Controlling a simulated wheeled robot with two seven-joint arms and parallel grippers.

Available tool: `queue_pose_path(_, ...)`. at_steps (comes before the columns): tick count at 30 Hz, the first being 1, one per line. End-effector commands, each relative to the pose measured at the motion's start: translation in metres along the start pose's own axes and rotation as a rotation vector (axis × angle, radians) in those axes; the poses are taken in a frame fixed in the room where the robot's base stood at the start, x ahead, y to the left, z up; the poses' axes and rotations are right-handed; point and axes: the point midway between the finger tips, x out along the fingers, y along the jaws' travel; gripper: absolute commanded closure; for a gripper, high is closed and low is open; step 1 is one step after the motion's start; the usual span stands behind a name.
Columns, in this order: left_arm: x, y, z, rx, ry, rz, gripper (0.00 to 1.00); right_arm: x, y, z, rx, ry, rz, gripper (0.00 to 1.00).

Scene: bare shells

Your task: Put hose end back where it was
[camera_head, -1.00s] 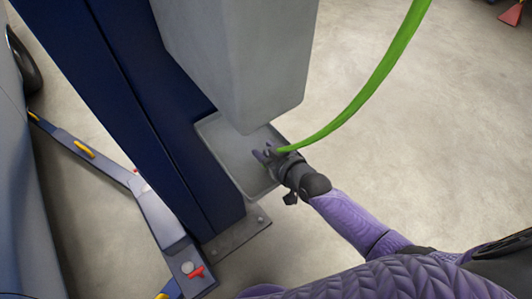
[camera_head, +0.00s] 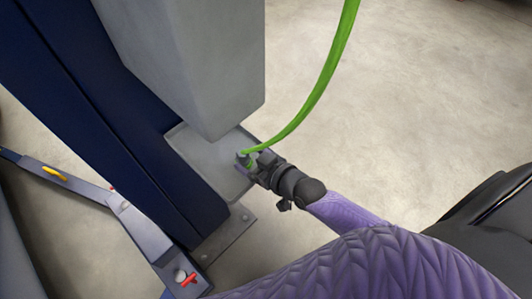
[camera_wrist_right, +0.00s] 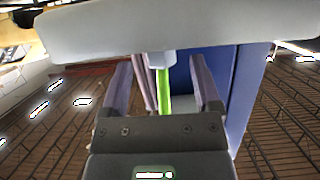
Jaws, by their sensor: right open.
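The green hose (camera_head: 318,92) hangs down from the top of the head view and curves left to its grey end (camera_head: 242,158). The hose end appears at the grey tray (camera_head: 210,155) on the blue post; whether it rests there I cannot tell. My right gripper (camera_head: 257,168) is at the hose end, over the tray's right edge. In the right wrist view the gripper (camera_wrist_right: 163,85) is open, with one finger on each side of the green hose (camera_wrist_right: 163,100) and its pale fitting (camera_wrist_right: 161,64). My left gripper is not in view.
A large grey box (camera_head: 195,60) overhangs the tray. The blue post (camera_head: 95,110) stands left of it, on a bolted base plate (camera_head: 225,233). A lift arm (camera_head: 140,228) with a red handle lies on the floor at left. The floor at right is clear.

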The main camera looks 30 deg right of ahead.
Motion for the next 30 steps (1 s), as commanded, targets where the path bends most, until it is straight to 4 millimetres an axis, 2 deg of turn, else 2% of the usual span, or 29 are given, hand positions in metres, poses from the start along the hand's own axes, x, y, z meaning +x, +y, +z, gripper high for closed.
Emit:
queue_pose_path(1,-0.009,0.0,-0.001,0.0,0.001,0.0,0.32,-0.015,0.0,-0.004,-0.002,-0.002,-0.001,0.19)
queue_pose_path(3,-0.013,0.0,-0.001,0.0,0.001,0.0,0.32,-0.033,0.0,-0.003,-0.003,-0.003,-0.001,0.19)
queue_pose_path(6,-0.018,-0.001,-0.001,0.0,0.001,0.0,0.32,-0.053,0.0,-0.002,-0.001,-0.002,-0.001,0.19)
queue_pose_path(9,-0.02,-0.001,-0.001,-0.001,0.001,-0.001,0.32,-0.064,0.0,-0.001,0.0,0.0,0.0,0.19)
queue_pose_path(13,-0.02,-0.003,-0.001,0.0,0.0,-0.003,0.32,-0.068,0.0,-0.001,-0.001,0.001,0.0,0.19)
queue_pose_path(15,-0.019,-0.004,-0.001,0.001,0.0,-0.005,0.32,-0.068,0.002,0.01,-0.001,-0.026,0.011,0.19)
queue_pose_path(17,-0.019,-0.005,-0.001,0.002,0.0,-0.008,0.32,-0.069,0.008,0.044,0.002,-0.12,0.046,0.19)
queue_pose_path(20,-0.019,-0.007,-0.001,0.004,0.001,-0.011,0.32,-0.09,0.011,0.15,0.022,-0.424,0.124,0.19)
queue_pose_path(21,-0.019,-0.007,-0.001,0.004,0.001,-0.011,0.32,-0.108,0.005,0.193,0.032,-0.56,0.141,0.19)
queue_pose_path(24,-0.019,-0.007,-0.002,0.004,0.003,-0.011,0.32,-0.162,-0.028,0.274,0.062,-0.862,0.143,0.19)
queue_pose_path(27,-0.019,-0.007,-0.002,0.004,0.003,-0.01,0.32,-0.207,-0.059,0.315,0.077,-1.064,0.117,0.19)
queue_pose_path(30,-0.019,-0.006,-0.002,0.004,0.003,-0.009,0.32,-0.229,-0.074,0.329,0.082,-1.151,0.099,0.19)
